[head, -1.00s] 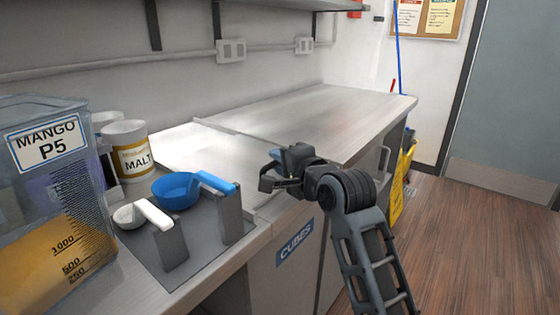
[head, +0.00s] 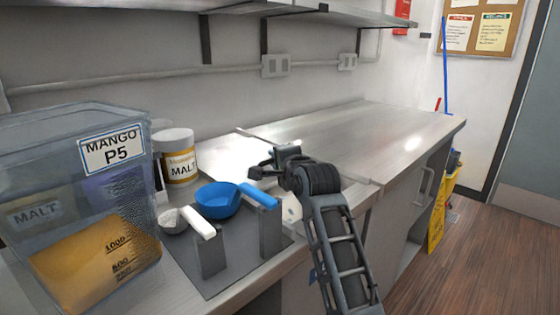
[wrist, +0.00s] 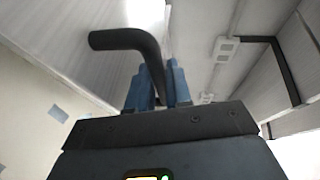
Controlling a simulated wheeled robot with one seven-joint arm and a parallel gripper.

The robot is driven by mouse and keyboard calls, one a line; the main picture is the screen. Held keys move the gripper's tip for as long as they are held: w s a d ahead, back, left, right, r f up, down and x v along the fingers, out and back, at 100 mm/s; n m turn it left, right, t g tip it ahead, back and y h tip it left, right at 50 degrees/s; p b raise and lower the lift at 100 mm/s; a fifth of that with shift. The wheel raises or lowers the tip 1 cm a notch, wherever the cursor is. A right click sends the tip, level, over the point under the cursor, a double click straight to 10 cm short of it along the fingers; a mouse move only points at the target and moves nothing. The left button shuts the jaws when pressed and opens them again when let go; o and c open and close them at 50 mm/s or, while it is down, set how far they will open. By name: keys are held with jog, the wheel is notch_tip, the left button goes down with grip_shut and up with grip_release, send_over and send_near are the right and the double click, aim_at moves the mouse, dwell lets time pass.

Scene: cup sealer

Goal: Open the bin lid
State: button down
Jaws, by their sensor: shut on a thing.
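My gripper (head: 268,170) is above the front edge of the counter in the head view. In the wrist view, the blue-grey fingertips (wrist: 162,82) are shut on a dark bent bar handle (wrist: 122,40), whose free end sticks out to the left. A grey metal panel lies behind the handle in the wrist view; this looks like the bin lid (wrist: 60,45). My arm and gripper hide most of the lid area in the head view, so I cannot tell how far it is raised.
A clear MANGO tub (head: 85,215), a MALT jar (head: 178,160), a blue scoop (head: 218,199) and a white-handled scoop (head: 198,222) stand left of my gripper. The counter (head: 375,135) is bare to the right. A shelf (head: 300,15) runs above along the wall.

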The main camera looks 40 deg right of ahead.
jog(key=c, duration=1.1)
grip_release()
jog(key=shift+v, duration=3.9)
